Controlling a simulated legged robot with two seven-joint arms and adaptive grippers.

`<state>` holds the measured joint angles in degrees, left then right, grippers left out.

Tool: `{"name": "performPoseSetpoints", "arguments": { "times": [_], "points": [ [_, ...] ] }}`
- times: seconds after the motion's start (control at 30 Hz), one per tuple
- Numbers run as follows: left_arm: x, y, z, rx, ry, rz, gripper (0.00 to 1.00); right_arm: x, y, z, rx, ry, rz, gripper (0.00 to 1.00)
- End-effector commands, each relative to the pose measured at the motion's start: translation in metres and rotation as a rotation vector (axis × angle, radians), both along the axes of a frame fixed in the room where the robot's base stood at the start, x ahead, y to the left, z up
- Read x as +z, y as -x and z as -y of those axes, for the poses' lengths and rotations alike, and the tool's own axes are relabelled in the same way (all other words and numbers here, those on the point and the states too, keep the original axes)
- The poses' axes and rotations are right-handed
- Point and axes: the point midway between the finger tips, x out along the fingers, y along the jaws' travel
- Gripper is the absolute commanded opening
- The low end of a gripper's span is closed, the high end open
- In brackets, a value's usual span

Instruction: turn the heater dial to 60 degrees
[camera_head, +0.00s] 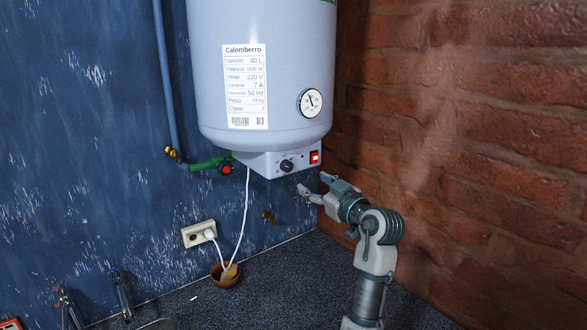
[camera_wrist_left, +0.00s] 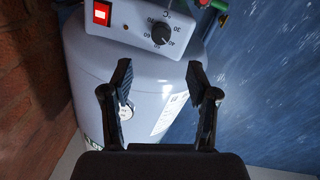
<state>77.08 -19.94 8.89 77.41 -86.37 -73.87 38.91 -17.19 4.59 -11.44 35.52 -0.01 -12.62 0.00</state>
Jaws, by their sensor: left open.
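The heater dial (camera_head: 287,166) is a round black knob on the grey control panel under the white water heater (camera_head: 262,70). In the left wrist view, which is upside down, the dial (camera_wrist_left: 161,34) shows with numbers around it and a °C mark. I cannot read its pointer setting surely. My left gripper (camera_head: 311,190) is open and empty, below and to the right of the dial, apart from it. In the left wrist view its fingertips (camera_wrist_left: 160,68) are spread, with the dial beyond them. My right gripper is not in view.
A lit red switch (camera_head: 314,157) sits right of the dial; it also shows in the left wrist view (camera_wrist_left: 101,13). A brick wall (camera_head: 460,130) stands close on the right. A green valve (camera_head: 208,165), white cable (camera_head: 245,205) and wall socket (camera_head: 198,233) are to the left.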

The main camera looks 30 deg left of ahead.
Motion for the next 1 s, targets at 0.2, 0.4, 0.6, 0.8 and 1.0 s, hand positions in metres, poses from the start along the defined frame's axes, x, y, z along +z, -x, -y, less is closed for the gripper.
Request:
{"name": "performPoseSetpoints", "arguments": {
  "times": [0.2, 0.4, 0.6, 0.8, 1.0],
  "points": [
    [0.004, -0.024, -0.046, 0.002, -0.002, -0.001, 0.59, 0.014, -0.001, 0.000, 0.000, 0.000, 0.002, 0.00],
    [0.003, -0.041, -0.078, 0.000, -0.003, -0.001, 0.59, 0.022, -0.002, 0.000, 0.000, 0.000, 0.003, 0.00],
    [0.002, -0.050, -0.093, -0.001, -0.003, 0.000, 0.59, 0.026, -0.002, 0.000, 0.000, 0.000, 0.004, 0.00],
    [0.001, -0.051, -0.096, -0.001, -0.002, 0.001, 0.59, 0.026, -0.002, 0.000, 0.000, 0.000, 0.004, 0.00],
    [0.001, -0.051, -0.096, -0.002, -0.002, 0.000, 0.37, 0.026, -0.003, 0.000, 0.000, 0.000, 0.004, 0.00]
  ]
}}
